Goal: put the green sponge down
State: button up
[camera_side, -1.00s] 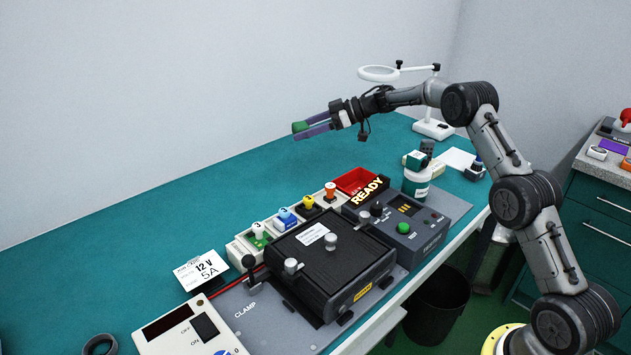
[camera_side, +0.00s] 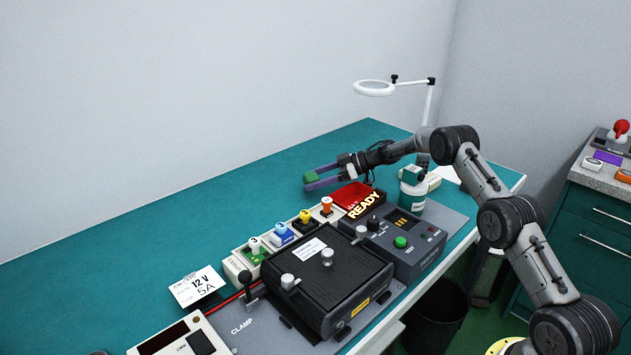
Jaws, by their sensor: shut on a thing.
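The green sponge (camera_side: 311,177) is a small green block between the purple fingers of my gripper (camera_side: 318,178). My gripper is shut on it. The gripper reaches left over the teal bench (camera_side: 215,215), behind the red bin and low near the bench top. I cannot tell whether the sponge touches the bench.
The red bin (camera_side: 342,193), the READY sign (camera_side: 365,203) and a row of coloured plugs (camera_side: 283,232) stand in front of the gripper. The bench to the left is clear.

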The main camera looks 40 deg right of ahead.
jog(key=shift+f, duration=0.3)
jog(key=shift+f, duration=0.6)
jog(key=o, duration=1.3)
jog(key=shift+r, duration=0.15)
